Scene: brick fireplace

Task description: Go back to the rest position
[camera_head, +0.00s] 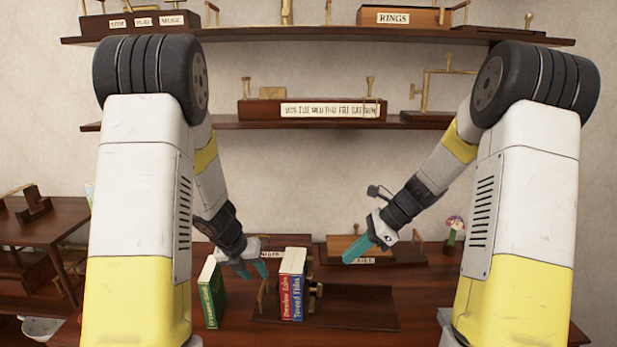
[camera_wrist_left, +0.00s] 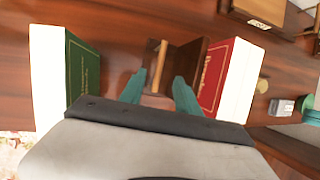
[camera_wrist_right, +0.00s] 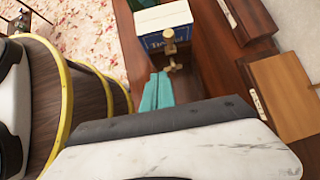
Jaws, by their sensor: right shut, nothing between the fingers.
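My left gripper (camera_head: 253,269) hangs over the table between a green book and a pair of books. In the left wrist view its two teal fingers (camera_wrist_left: 160,91) stand apart with nothing between them. My right gripper (camera_head: 355,249) is above the back right of the dark book rack, pointing down and left. In the right wrist view its teal fingers (camera_wrist_right: 157,92) are together and hold nothing. Both arms reach forward with bent elbows.
The green book (camera_head: 211,295) stands left of the rack (camera_head: 345,310). A red book (camera_head: 291,284) and a blue book (camera_head: 299,285) stand upright at the rack's left part. Wall shelves (camera_head: 232,124) are behind. A small flower vase (camera_head: 453,232) is at right.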

